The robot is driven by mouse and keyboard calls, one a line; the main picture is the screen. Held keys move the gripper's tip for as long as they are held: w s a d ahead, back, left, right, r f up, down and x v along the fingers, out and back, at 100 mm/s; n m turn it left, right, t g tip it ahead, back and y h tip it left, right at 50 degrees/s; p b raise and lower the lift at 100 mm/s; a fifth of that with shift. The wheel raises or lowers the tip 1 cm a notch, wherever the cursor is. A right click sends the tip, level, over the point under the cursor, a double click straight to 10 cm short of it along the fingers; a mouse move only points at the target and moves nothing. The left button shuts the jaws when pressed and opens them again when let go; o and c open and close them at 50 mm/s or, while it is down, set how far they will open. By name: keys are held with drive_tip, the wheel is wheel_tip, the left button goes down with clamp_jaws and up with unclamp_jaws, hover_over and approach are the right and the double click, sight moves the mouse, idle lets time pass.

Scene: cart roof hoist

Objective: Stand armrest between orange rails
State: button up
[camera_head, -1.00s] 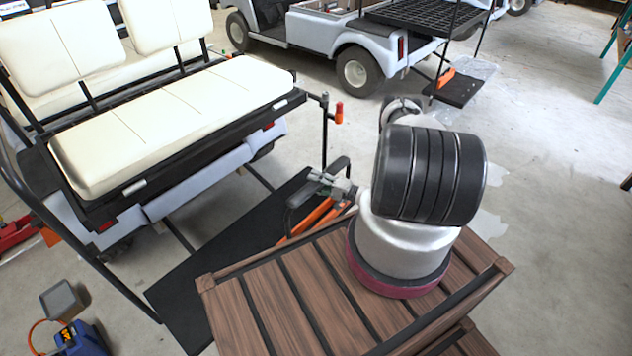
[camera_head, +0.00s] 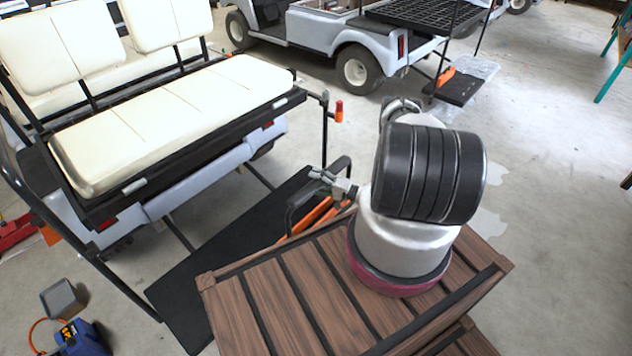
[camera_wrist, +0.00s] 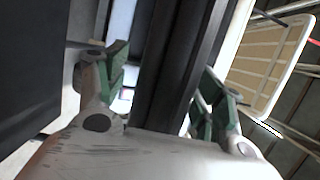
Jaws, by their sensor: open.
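The black armrest (camera_head: 293,208), a bent bar, stands at the orange rails (camera_head: 310,216) on the black footplate (camera_head: 230,250) behind the cart with cream seats. My gripper (camera_head: 332,182) is at the armrest's upper part. In the wrist view, a long dark bar, which looks like the armrest (camera_wrist: 172,65), runs between the two green-padded fingers (camera_wrist: 160,90). Gaps show beside the bar, so the fingers are open around it. My arm and the wooden deck hide the near ends of the rails. Whether the armrest's foot sits fully between the rails cannot be told.
The cream seat (camera_head: 175,115) overhangs the footplate at left. The slatted wooden deck (camera_head: 270,300) is in front. A second cart (camera_head: 350,40) is farther back; open floor lies right.

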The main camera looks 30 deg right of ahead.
drive_tip(key=v, duration=1.2)
